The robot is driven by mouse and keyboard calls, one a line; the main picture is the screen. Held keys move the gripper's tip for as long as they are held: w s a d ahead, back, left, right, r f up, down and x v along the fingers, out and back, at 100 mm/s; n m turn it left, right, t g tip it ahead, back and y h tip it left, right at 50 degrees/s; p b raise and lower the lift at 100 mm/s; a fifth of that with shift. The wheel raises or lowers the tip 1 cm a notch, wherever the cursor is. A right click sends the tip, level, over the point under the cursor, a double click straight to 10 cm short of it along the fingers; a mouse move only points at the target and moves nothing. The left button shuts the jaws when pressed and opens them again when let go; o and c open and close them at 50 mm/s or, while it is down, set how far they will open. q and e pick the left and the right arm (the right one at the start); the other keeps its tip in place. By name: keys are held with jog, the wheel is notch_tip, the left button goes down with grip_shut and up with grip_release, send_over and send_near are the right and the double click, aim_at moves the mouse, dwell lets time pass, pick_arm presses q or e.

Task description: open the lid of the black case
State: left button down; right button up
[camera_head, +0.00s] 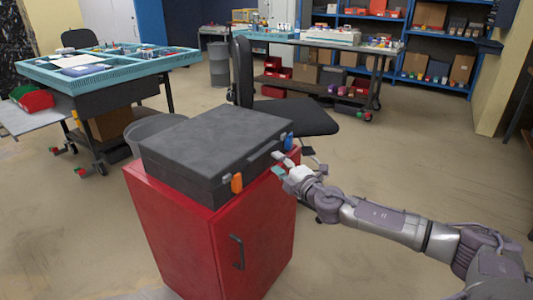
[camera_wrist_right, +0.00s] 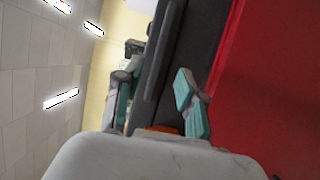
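The black case (camera_head: 210,145) sits with its lid shut on top of a red cabinet. Its front side carries an orange latch (camera_head: 237,183), a blue latch (camera_head: 289,142) and a handle between them. My right gripper (camera_head: 280,164) is at the case's front right, close to the front face between the latches. In the right wrist view the gripper (camera_wrist_right: 155,103) is open, its teal-padded fingers apart, with the dark case (camera_wrist_right: 165,65) showing between and beyond them. An orange part (camera_wrist_right: 161,129) shows low between the fingers. I cannot tell whether the fingers touch the case. My left gripper is out of view.
The red cabinet (camera_head: 200,255) stands under the case. A black office chair (camera_head: 290,115) is close behind it, and a grey bin (camera_head: 150,128) is behind left. A teal-topped workbench (camera_head: 50,78) stands at the left. The floor at the right is mostly clear.

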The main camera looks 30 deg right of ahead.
aim_at(265, 153)
jog(key=w, duration=0.6)
jog(key=shift+w, duration=0.35)
grip_shut()
